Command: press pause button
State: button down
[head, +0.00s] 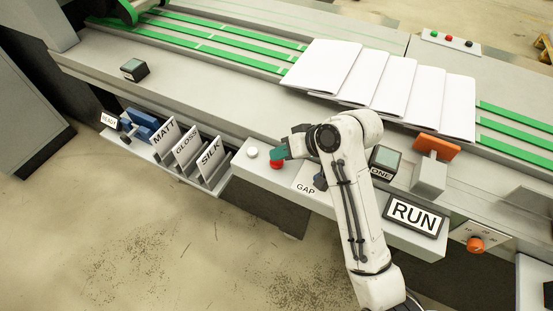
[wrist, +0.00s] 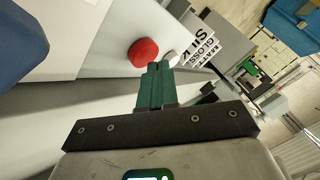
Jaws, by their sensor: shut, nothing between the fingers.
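A red round button (head: 276,165) and a white round button (head: 252,152) sit on the grey front ledge (head: 247,171); no pause label is readable on either. In the wrist view the red button (wrist: 143,52) is just left of and beyond my fingertips, and the white one (wrist: 170,57) is partly hidden behind them. My gripper (head: 280,152) has green fingers closed together with nothing between them. In the wrist view my gripper tips (wrist: 159,66) appear very close to the red button; I cannot tell whether they touch it.
Cards reading MATT, GLOSS and SILK (head: 211,160) stand left of the buttons. A GAP label (head: 306,189) and a RUN sign (head: 413,214) lie to the right. White sheets (head: 323,66) rest on the green-belted conveyor behind. A small box (head: 459,42) with coloured buttons is at the far right.

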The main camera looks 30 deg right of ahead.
aim_at(281, 162)
jog(key=shift+f, duration=0.55)
dwell(0.5)
jog(key=shift+r, duration=0.1)
jog(key=shift+r+p, duration=0.9)
jog(key=shift+p, duration=0.2)
notch_tip(281, 162, up, 5)
jog(key=p, duration=0.5)
dwell(0.8)
